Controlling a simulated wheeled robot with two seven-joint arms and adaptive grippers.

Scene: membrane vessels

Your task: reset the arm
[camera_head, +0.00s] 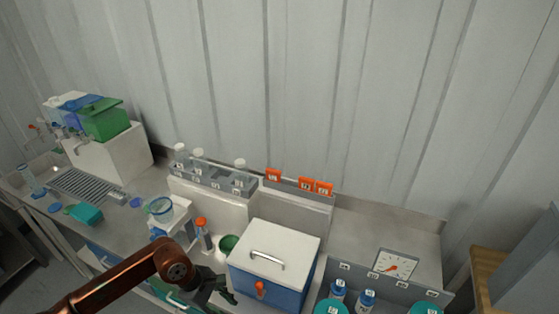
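My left arm, copper-brown, comes in from the lower left and bends at a dark joint near the bottom of the head view. Its dark gripper (222,287) is beside the left front of a blue box with a white lid (274,249). The gripper is small and dark here, so I cannot tell whether its fingers are open or whether it touches the box. I see nothing clearly held in it. My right gripper is not in view.
Near the gripper are an orange-capped bottle (203,234) and a green-lined cup (228,243). A dial gauge (394,264) and blue-capped bottles (366,299) are at right. Bare counter shows at right rear.

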